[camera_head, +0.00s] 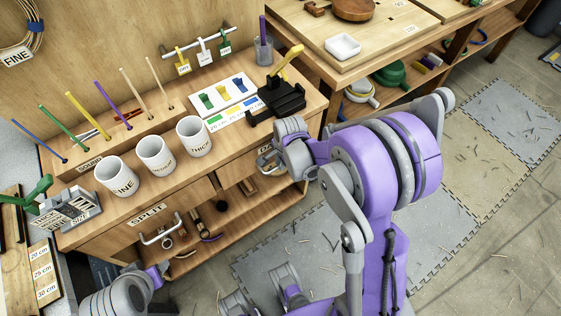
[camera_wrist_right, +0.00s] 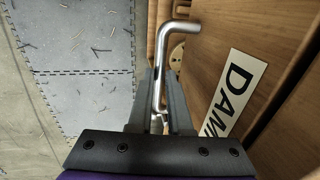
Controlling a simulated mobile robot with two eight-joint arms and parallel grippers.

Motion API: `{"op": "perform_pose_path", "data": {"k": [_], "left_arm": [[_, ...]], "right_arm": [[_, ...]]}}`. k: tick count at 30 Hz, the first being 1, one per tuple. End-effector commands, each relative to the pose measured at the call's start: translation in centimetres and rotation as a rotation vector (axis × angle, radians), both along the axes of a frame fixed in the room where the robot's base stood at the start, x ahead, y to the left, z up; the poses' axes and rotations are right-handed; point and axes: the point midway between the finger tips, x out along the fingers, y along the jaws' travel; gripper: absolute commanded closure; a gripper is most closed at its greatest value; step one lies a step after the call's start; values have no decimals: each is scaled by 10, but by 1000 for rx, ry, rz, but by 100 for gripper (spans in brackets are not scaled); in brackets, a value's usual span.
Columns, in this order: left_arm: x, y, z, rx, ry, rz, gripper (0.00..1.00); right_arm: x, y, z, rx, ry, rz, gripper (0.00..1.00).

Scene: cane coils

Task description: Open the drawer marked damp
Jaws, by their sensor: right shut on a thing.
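The drawer marked damp shows by its white label (camera_wrist_right: 234,92) on the wooden front in the right wrist view; the end of the word is hidden behind a finger. A bent metal bar handle (camera_wrist_right: 163,45) stands out from this front. My right gripper (camera_wrist_right: 161,88) is shut on the handle, with a finger on each side of the bar. In the head view the handle (camera_head: 266,160) shows at the right end of the bench, with my right arm hiding the label. I cannot tell how far the drawer is out.
A drawer marked split (camera_head: 147,213) with its own handle sits to the left. White cups (camera_head: 155,154), colored canes and a black clamp (camera_head: 277,98) stand on the bench top (camera_head: 130,207). An open shelf with tools lies below. The floor mats (camera_head: 270,255) in front are clear except for scraps.

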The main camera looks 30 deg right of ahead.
Motion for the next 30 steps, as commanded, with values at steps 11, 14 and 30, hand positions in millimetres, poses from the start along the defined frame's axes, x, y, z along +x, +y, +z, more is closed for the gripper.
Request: {"op": "perform_pose_path", "data": {"k": [11,14,30], "left_arm": [[0,0,-2,0,0,0,50],[0,0,-4,0,1,0,50],[-1,0,-13,0,4,0,50]], "right_arm": [[-9,-1,0,-1,0,0,100],[-23,-2,0,-1,0,0,100],[-159,-13,0,-2,1,-4,100]]}}
